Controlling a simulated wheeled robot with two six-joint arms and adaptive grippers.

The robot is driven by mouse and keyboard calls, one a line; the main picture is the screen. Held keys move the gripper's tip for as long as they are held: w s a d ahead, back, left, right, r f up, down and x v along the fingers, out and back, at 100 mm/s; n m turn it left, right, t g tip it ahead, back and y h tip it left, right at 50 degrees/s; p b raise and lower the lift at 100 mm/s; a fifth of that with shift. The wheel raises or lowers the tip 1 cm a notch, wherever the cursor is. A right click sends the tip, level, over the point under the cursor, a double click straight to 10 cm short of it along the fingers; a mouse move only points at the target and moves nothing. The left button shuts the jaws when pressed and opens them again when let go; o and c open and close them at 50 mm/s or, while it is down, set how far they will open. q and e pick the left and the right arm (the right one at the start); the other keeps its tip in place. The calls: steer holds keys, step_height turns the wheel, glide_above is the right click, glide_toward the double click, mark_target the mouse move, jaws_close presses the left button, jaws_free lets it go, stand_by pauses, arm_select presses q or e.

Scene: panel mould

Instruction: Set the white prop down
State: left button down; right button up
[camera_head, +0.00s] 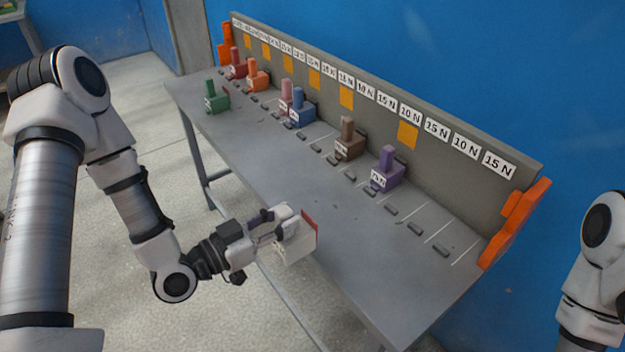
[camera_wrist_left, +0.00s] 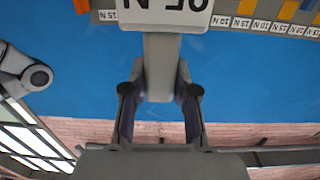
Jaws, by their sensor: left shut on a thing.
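The white prop (camera_head: 295,246) is a pale block with a reddish face on its far side, held over the near edge of the bench. My left gripper (camera_head: 268,229) is shut on it. In the left wrist view the fingers (camera_wrist_left: 160,100) grip the prop's pale upright handle (camera_wrist_left: 161,62). A label with upside-down lettering (camera_wrist_left: 165,10) is cut off by the top edge of that view. I cannot tell whether the prop's underside touches the bench. My right gripper is out of view; only part of the right arm shows at the right edge.
The grey bench (camera_head: 335,240) carries a row of coloured props, including a purple one (camera_head: 387,170), a brown one (camera_head: 349,142) and a green one (camera_head: 217,97). Small dark stops line the slots. A back panel (camera_head: 460,175) bears force labels and orange squares. The bench's right part is clear of props.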

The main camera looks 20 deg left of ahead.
mark_target(312, 228)
arm_select(q)
steer(key=w+d+b, duration=0.1)
steer(key=d+b, duration=0.1)
steer(key=w+d+f+b, duration=0.1)
steer(key=w+b, duration=0.1)
steer(key=b, duration=0.1)
steer(key=shift+d+f, duration=0.1)
steer(key=shift+d, duration=0.3)
steer(key=shift+w+d+r+p, duration=0.4)
steer(key=shift+w+p, duration=0.1)
steer(key=shift+p, duration=0.15)
steer(key=w+d+f+p, duration=0.1)
steer(key=w+d+f, duration=0.3)
steer(key=w+d, duration=0.2)
steer(key=shift+w+f+p, duration=0.15)
steer(key=shift+f+p, duration=0.1)
steer(key=shift+p, duration=0.1)
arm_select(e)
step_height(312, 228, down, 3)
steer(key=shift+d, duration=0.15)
arm_select(q)
steer(key=c, duration=0.9)
jaws_free()
steer(key=shift+a, duration=0.1)
